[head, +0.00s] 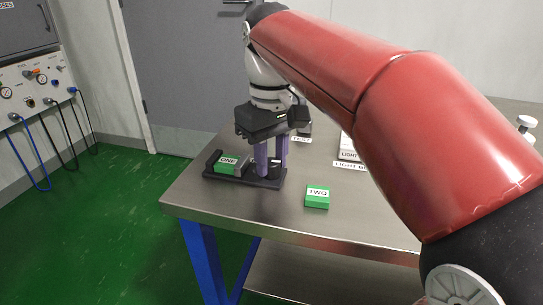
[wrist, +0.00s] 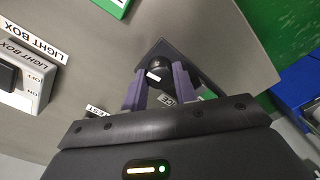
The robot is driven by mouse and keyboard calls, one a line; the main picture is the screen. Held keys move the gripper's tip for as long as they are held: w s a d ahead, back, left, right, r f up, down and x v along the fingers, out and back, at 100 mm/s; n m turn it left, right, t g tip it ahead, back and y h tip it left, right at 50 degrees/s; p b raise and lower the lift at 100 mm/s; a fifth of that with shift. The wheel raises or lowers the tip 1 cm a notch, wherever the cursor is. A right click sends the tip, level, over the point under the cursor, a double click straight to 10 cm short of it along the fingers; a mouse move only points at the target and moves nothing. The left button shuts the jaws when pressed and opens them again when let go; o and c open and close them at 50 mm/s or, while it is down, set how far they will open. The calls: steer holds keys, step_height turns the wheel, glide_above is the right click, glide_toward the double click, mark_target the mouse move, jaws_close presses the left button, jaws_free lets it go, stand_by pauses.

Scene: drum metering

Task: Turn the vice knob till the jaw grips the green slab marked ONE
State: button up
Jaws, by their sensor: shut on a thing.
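The green slab marked ONE (head: 228,162) lies in the dark vice (head: 250,180) near the table's left edge. The fixed end wall is on its left and the grey moving jaw (head: 242,166) is close on its right; I cannot tell whether the jaw touches it. My gripper (head: 271,168) points down at the vice's right end, its purple fingers around the black knob. In the wrist view the dark knob (wrist: 160,66), with a white mark, sits between the fingertips (wrist: 158,78). My gripper is shut on the knob. The fingers hide part of it.
A green slab marked TWO (head: 317,198) lies on the metal table (head: 270,222) to the right of the vice. A light box (head: 349,148) stands farther back, partly behind my red arm. It also shows in the wrist view (wrist: 32,88). The table front is clear.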

mark_target(272, 161)
steer(key=o, duration=0.7)
step_height(272, 161, up, 8)
steer(key=shift+f, duration=0.1)
stand_by(0.3)
